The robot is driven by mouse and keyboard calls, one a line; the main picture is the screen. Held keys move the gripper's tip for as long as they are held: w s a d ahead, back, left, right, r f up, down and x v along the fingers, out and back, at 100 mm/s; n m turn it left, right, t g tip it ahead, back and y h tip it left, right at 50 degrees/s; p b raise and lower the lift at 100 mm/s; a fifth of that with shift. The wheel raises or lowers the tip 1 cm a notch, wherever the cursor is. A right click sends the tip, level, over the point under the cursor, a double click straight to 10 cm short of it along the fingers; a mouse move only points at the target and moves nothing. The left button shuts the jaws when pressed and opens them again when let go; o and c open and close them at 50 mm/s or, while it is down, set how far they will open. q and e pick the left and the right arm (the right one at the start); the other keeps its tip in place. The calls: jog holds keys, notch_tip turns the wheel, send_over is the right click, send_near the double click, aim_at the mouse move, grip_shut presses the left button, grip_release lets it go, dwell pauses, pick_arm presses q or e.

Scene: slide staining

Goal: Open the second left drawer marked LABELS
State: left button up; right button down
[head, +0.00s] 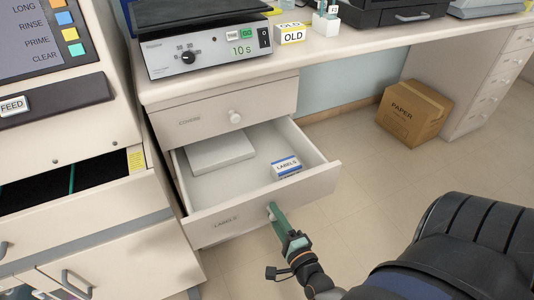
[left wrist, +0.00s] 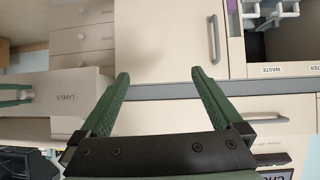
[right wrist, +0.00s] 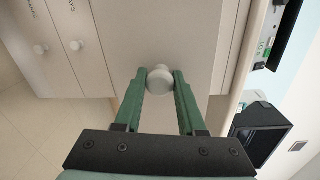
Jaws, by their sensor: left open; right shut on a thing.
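The drawer marked LABELS (head: 226,222) is pulled well out, under a shut drawer marked COVERS (head: 190,122). Inside it lie a small blue-and-white LABELS box (head: 286,167) and a flat pale block (head: 218,152). My right gripper (head: 273,211) is shut on the drawer's round knob. In the right wrist view the knob (right wrist: 160,79) sits between the green fingertips. My left gripper (left wrist: 161,73) is open and empty in its wrist view, and does not show in the head view. The LABELS drawer front (left wrist: 70,99) shows at the left there.
A machine cabinet with a partly open dark drawer (head: 95,172) stands left of the drawers. A hotplate device (head: 208,52) and an OLD box (head: 290,33) are on the counter. A PAPER carton (head: 413,112) is on the floor.

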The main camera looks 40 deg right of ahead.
pick_arm(q)
jog(key=shift+s+d+f+g+p, duration=0.15)
jog(key=shift+s+f+g+p, duration=0.15)
jog(key=shift+s+f+g, duration=0.85)
pick_arm(e)
jog(key=shift+v, duration=2.3)
pick_arm(q)
jog(key=shift+s+f+t, duration=0.15)
jog(key=shift+f+t, duration=0.1)
pick_arm(e)
jog(key=shift+f, duration=0.1)
jog(key=c, duration=0.8)
grip_release()
jog(key=shift+o, duration=0.2)
pick_arm(q)
jog(key=shift+r+p, duration=0.25)
jog(key=shift+p, duration=0.05)
pick_arm(e)
jog(key=v, duration=0.7)
jog(key=shift+s, duration=0.3)
pick_arm(q)
jog(key=shift+r, duration=0.1)
